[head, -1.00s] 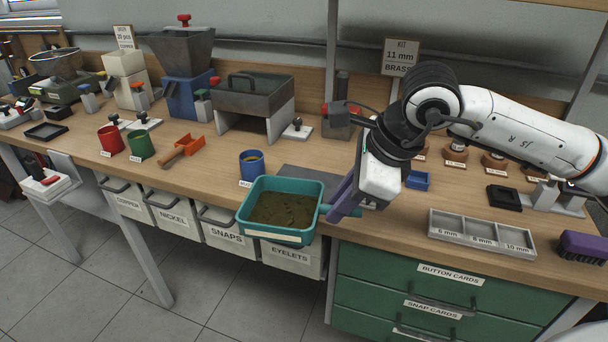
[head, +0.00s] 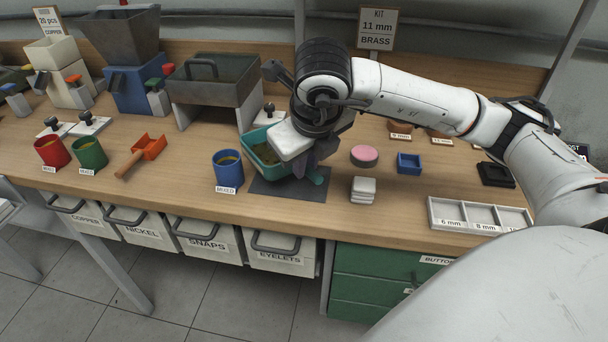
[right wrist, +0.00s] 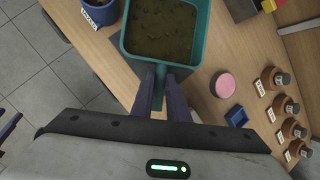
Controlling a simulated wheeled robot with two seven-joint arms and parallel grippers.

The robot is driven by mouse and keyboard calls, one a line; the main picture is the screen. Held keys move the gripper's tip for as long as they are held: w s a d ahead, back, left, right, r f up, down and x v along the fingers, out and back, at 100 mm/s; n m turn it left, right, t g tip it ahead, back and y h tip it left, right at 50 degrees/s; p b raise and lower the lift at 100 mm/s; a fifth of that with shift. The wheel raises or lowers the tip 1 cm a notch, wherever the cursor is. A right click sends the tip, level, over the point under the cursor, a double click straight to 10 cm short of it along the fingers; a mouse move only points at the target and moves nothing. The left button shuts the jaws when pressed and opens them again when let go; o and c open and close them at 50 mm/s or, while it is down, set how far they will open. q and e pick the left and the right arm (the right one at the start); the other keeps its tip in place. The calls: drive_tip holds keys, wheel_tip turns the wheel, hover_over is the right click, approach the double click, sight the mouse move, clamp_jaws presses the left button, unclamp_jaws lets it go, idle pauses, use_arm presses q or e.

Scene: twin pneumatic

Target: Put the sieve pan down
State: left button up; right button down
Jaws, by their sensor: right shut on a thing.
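The sieve pan (head: 264,158) is a teal rectangular pan with a short handle. It is over the dark grey mat (head: 301,191) on the bench, partly hidden by my right arm in the head view. In the right wrist view the pan (right wrist: 165,57) holds brownish-green contents. My right gripper (right wrist: 158,92) is shut on its handle with dark purple fingers. I cannot tell whether the pan's base touches the mat. My left gripper is absent from the head view; a purple piece at the left edge of the right wrist view may be part of it.
A blue cup (head: 228,171) stands just left of the pan. A grey bin on a stand (head: 213,84) is behind. A pink round pad (head: 364,155), white stacked blocks (head: 363,190) and a small blue tray (head: 409,163) are to the right. The bench's front strip is clear.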

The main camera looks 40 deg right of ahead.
sight(306, 174)
wheel_tip(306, 174, down, 3)
drive_tip(key=shift+f, duration=0.2)
drive_tip(key=c, duration=1.7)
unclamp_jaws()
use_arm(q)
drive_tip(key=shift+w+a+r, duration=0.15)
drive_tip(key=shift+w+r, duration=0.15)
drive_tip(key=shift+w, duration=0.25)
